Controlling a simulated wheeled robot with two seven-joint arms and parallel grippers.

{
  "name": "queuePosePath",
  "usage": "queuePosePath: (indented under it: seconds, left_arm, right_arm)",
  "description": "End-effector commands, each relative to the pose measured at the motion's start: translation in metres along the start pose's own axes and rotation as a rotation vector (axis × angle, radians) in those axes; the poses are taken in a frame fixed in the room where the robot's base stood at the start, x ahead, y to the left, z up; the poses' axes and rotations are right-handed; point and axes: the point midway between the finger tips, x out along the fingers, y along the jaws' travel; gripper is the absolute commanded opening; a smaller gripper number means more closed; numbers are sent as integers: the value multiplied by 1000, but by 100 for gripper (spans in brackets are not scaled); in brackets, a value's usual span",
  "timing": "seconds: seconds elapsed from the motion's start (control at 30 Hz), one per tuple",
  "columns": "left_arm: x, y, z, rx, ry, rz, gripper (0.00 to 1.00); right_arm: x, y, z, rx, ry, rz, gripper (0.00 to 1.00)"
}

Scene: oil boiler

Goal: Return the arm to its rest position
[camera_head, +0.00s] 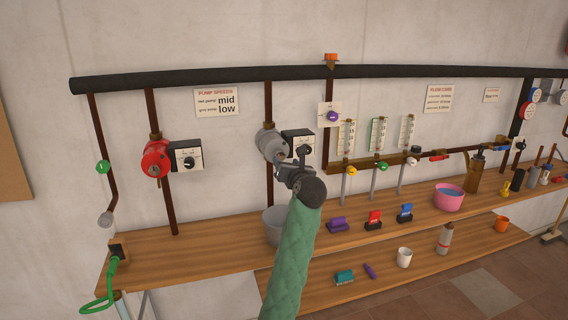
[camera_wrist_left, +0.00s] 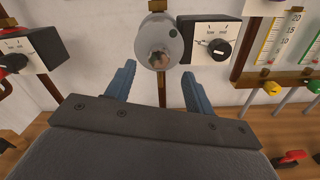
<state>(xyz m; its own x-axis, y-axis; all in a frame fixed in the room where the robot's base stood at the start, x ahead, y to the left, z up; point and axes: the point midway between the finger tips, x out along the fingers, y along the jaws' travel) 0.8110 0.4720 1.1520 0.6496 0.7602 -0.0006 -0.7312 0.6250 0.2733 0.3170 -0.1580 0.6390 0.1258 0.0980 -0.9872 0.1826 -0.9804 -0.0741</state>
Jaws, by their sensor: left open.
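My left arm, in a green quilted sleeve, reaches up from the bottom of the head view. My left gripper (camera_head: 298,158) is in front of the grey pump (camera_head: 268,142) and its black speed dial box (camera_head: 296,138). In the left wrist view its two blue fingers (camera_wrist_left: 156,88) are spread apart with nothing between them. The grey pump (camera_wrist_left: 159,42) and its dial (camera_wrist_left: 219,48) show beyond the fingertips. I cannot tell the exact gap to them. My right gripper is not in view.
A red pump (camera_head: 155,160) is on the wall to the left. The wooden shelf (camera_head: 200,242) below holds a grey pot (camera_head: 274,226) beside my arm, several coloured clips and a pink bowl (camera_head: 448,197). A lower shelf (camera_head: 310,284) holds a white cup (camera_head: 404,257).

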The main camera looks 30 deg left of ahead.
Motion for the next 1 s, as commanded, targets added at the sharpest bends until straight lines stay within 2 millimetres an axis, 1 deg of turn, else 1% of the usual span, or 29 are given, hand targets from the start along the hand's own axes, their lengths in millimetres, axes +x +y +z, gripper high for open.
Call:
queuePosePath:
  seconds: [0.1,0.2,0.77,0.87,0.97,1.0]
  left_arm:
    - [-6,0,0,0,0,0,53]
    - [-9,0,0,1,-1,1,53]
    - [-9,0,1,11,-5,-1,53]
    - [-9,-2,11,21,-57,-12,53]
    - [-11,-4,32,46,-167,-19,53]
    - [-14,-4,43,65,-227,-13,53]
  right_arm:
    - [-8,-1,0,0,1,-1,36]
    - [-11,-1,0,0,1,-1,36]
    - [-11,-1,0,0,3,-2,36]
    - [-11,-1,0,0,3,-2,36]
    - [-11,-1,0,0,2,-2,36]
    - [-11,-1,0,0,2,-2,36]
